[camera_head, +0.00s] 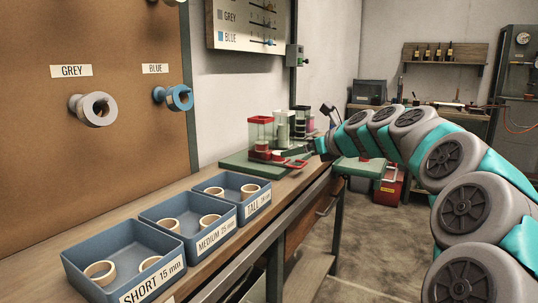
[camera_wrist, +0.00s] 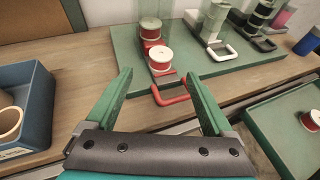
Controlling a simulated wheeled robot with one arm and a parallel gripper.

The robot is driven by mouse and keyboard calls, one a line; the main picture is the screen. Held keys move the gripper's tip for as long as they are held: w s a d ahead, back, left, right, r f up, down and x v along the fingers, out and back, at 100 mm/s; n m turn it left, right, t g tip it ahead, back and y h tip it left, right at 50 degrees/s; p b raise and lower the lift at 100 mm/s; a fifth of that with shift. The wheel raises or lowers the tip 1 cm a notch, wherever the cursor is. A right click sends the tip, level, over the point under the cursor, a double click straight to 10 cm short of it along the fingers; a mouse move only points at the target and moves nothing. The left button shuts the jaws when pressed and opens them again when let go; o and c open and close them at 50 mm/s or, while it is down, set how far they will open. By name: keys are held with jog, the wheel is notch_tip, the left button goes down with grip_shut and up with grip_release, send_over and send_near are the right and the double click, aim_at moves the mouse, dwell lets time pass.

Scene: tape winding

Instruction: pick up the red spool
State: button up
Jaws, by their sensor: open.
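A red spool with a pale top (camera_wrist: 162,60) sits at the foot of a red dispenser, on a green base board (camera_wrist: 125,45). Another red spool (camera_wrist: 150,29) is behind it, at the bottom of the dispenser's clear tube. A red U-shaped handle (camera_wrist: 171,97) sticks out in front. My gripper (camera_wrist: 158,76) is open and empty, its two green fingers pointing toward the front spool and handle from the near side. In the head view the red dispenser (camera_head: 260,133) stands on the bench, and my gripper's fingers are small and hard to make out beside it.
White and black dispensers (camera_wrist: 213,25) stand right of the red one. A green tray (camera_wrist: 288,122) at the right holds a red spool (camera_wrist: 312,121). Blue bins with pale rings, including the TALL bin (camera_head: 232,187), line the bench. A pegboard (camera_head: 90,150) rises at left.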

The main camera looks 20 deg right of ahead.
aim_at(279, 156)
jog(key=shift+x, duration=3.95)
jog(key=shift+d, duration=0.15)
grip_shut()
